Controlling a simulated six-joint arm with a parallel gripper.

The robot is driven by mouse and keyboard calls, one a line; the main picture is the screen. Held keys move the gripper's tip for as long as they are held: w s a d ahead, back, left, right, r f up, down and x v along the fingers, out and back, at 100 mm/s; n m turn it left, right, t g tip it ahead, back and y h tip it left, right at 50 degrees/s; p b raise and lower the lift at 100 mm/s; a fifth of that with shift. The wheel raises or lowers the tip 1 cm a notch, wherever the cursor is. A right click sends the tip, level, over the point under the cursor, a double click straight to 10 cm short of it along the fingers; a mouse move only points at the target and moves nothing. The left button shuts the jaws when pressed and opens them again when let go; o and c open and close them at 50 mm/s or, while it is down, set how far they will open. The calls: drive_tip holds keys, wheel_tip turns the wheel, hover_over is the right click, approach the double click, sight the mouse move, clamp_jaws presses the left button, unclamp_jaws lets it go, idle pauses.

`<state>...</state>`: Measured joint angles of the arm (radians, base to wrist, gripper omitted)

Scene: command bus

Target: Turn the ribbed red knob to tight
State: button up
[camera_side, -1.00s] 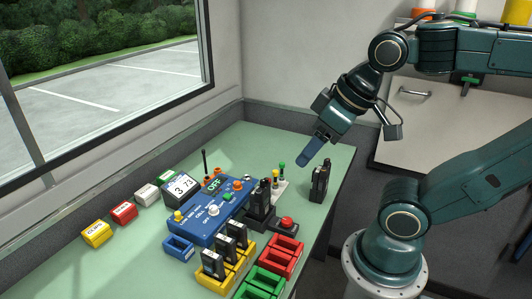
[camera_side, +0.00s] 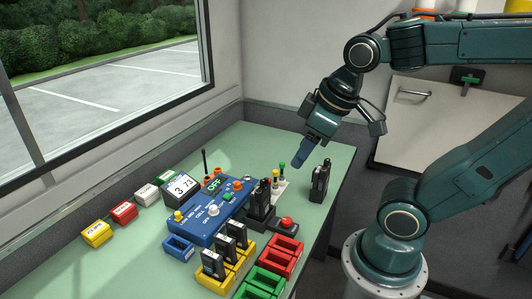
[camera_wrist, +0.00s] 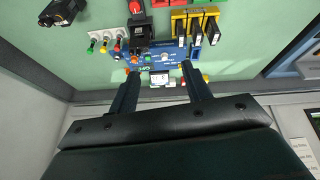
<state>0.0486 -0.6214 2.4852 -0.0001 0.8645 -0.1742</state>
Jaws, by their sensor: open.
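Small orange-red knobs stand on and at the back of the blue control box (camera_side: 205,225); one is the orange-red knob (camera_side: 238,185) near its right end. The ribs are too small to make out, so I cannot tell which is the ribbed red knob. In the wrist view, an orange-red knob (camera_wrist: 134,59) shows by the left fingertip. A bigger red button (camera_side: 287,222) sits on a dark base to the right. My gripper (camera_side: 300,161) hangs above the bench, right of and behind the box, touching nothing. In the wrist view my gripper (camera_wrist: 160,68) is open and empty.
A black device (camera_side: 320,181) stands upright near the bench's right edge. Pegs with coloured tops stand on a white strip (camera_side: 280,187). Yellow (camera_side: 225,277), red (camera_side: 285,257) and green (camera_side: 262,283) bins fill the front. The back right of the bench is clear.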

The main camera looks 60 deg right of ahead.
drive_tip(key=w+d+f+n+g, duration=0.2)
drive_tip(key=w+d+f+n, duration=0.1)
drive_tip(key=w+f+n, duration=0.15)
drive_tip(key=n+g, duration=0.3)
hover_over(287, 220)
wheel_tip(287, 220, down, 9)
drive_tip(key=shift+r, duration=0.2)
drive_tip(key=shift+f, duration=0.15)
drive_tip(key=shift+f, duration=6.7)
drive_tip(key=c, duration=1)
